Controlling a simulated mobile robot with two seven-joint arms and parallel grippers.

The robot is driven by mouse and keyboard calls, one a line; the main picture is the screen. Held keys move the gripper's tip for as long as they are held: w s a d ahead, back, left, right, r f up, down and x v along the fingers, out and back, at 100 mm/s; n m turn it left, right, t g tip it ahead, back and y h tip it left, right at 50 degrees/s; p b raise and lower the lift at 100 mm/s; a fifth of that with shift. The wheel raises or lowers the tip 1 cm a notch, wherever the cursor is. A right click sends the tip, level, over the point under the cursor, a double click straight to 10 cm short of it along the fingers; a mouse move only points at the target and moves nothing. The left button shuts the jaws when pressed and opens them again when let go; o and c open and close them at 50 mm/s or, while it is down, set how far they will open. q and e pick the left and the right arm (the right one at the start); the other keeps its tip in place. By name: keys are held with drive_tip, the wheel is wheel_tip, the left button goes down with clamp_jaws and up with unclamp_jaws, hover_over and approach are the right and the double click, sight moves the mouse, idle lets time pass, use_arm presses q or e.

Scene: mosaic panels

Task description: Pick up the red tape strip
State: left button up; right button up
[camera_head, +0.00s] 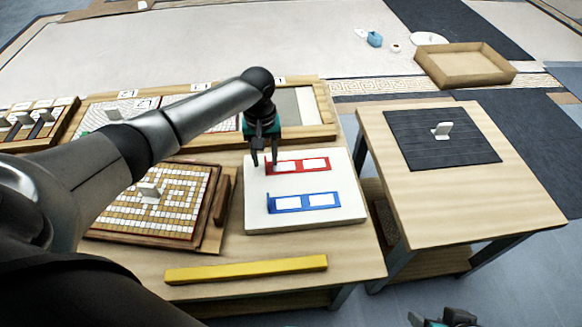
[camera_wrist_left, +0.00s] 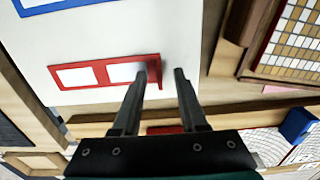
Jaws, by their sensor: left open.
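The red tape strip (camera_head: 298,172), a flat red frame with two white windows, lies on a white board (camera_head: 340,187). My left gripper (camera_head: 265,159) is open and points down at the strip's left end. In the left wrist view the strip (camera_wrist_left: 100,86) runs across the white board, and its tabbed end shows between the two spread fingertips (camera_wrist_left: 161,71). One fingertip overlaps the strip's end in that view; I cannot tell whether they touch. My right gripper (camera_head: 445,317) shows only partly at the bottom edge, and its fingers are unclear.
A similar blue strip (camera_head: 303,210) lies nearer on the same board. A mosaic panel (camera_head: 200,180) stands left of the board. A yellow bar (camera_head: 245,270) lies at the table's front. Right, across a gap, a second table (camera_head: 450,210) holds a black mat (camera_head: 440,155) with a white piece.

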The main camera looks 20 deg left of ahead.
use_arm(q)
clamp_jaws()
idle(0.4)
